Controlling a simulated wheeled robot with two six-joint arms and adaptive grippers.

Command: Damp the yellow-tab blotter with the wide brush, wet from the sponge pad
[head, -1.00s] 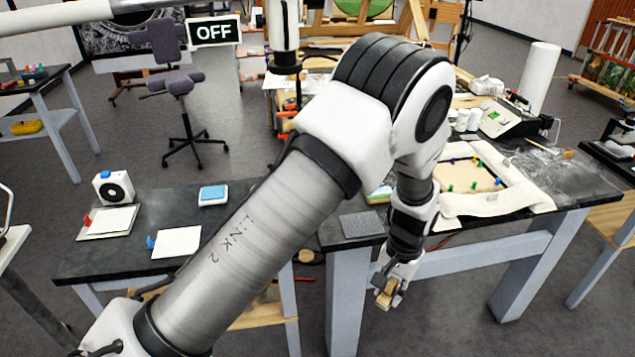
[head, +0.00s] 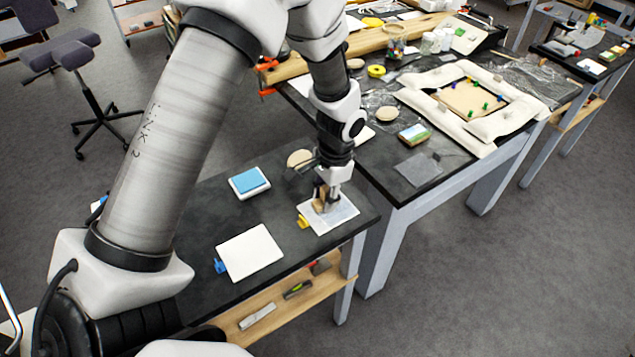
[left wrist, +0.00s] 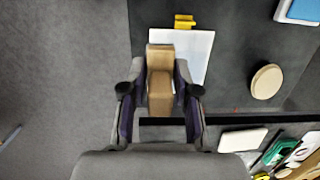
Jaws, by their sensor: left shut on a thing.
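My left gripper (head: 328,195) is shut on the wide brush (head: 319,204), which has a wooden body. In the left wrist view the brush (left wrist: 160,90) sits between both fingers. The yellow-tab blotter (head: 344,213) lies under it on the dark table; its yellow tab (head: 303,221) is at its left side. The blotter looks slightly greyer than the blue-tab one. The brush is over the blotter, but I cannot tell if its bristles touch. The sponge pad (head: 249,181), blue in a white tray, lies to the left and behind. My right gripper is not in view.
A white blotter (head: 250,252) with a blue tab lies in front and left. A round tan disc (head: 300,158) lies behind the gripper. A higher table with a framed piece (head: 471,98) and a grey mesh sheet (head: 418,169) stands to the right.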

